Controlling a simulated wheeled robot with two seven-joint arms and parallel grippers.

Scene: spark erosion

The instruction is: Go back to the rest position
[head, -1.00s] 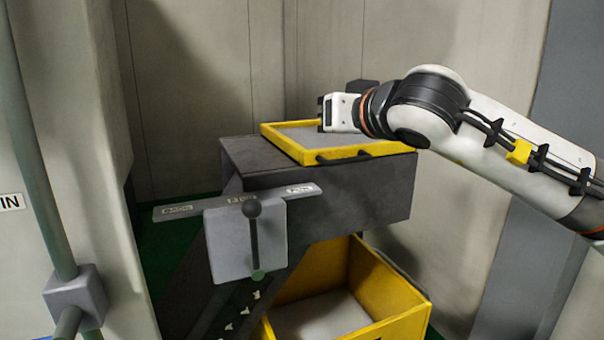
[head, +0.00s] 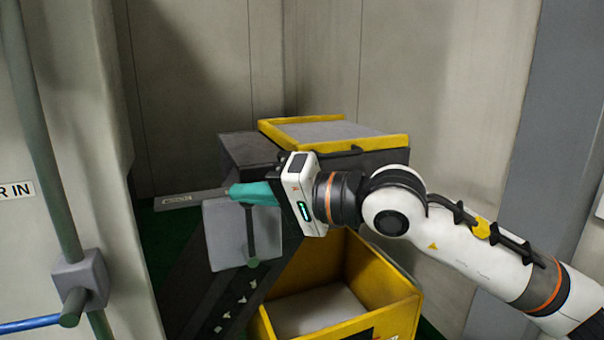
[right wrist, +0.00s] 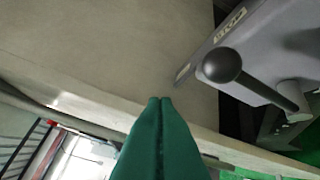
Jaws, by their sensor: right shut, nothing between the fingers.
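My right gripper (head: 236,192) comes in from the right in the head view, in front of the dark grey block and the lever plate. Its teal fingers are together and point left, with nothing between them. In the right wrist view the shut fingers (right wrist: 160,105) rise from the bottom edge, left of the dark ball-ended lever (right wrist: 222,66). The lever also shows in the head view (head: 251,240), hanging on the grey plate (head: 222,245), its upper part hidden behind the fingers. My left gripper is not in view.
A yellow-rimmed tray (head: 372,143) sits on the dark block (head: 245,150). A yellow bin (head: 385,290) stands below my right arm. A green pipe (head: 50,150) with a grey clamp (head: 78,280) runs down the left side. Pale walls close off the back.

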